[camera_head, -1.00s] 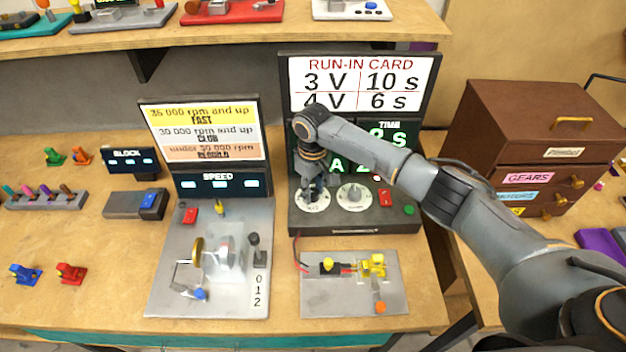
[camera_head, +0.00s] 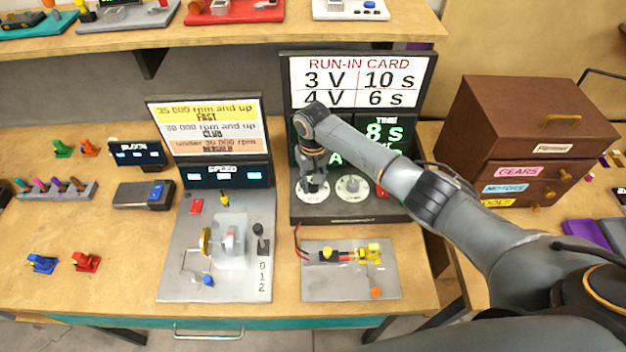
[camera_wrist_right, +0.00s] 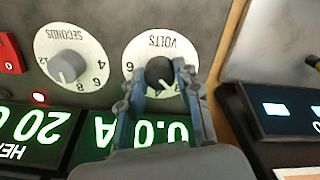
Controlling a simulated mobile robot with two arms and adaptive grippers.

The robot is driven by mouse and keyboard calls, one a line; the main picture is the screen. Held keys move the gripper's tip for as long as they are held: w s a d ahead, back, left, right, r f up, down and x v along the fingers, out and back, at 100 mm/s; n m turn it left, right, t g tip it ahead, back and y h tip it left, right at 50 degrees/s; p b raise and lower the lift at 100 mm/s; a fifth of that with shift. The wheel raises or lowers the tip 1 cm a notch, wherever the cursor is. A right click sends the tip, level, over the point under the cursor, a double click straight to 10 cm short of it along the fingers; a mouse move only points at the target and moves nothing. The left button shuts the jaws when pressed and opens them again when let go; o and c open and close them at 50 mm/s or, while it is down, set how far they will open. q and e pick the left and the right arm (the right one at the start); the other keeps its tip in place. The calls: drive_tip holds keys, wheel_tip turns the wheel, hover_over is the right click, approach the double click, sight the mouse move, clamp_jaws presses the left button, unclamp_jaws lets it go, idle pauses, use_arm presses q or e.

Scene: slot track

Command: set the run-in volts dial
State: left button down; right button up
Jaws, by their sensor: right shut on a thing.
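The volts dial (camera_wrist_right: 160,73) is a black knob on a white scale plate marked VOLTS, seen upside down in the right wrist view. My right gripper (camera_wrist_right: 160,88) is shut on this knob, with a finger on each side. In the head view my right gripper (camera_head: 314,186) reaches down from above onto the left scale plate of the run-in unit (camera_head: 350,209) and hides the knob. The run-in card (camera_head: 361,82) above reads 3 V 10 s and 4 V 6 s. The time display (camera_head: 386,133) reads 8 s. My left gripper is not in view.
The grey seconds dial (camera_wrist_right: 68,66) sits beside the volts dial, with a red button (camera_wrist_right: 10,55) beyond it. A board with a motor (camera_head: 350,270) lies in front of the unit. The speed rig (camera_head: 215,250) stands to the left, and a brown drawer cabinet (camera_head: 490,120) to the right.

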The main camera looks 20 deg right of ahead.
drive_tip(key=o, duration=1.2)
drive_tip(key=shift+c, duration=0.2)
drive_tip(key=shift+r, duration=0.15)
wheel_tip(320, 180, up, 12)
drive_tip(key=shift+f, duration=0.2)
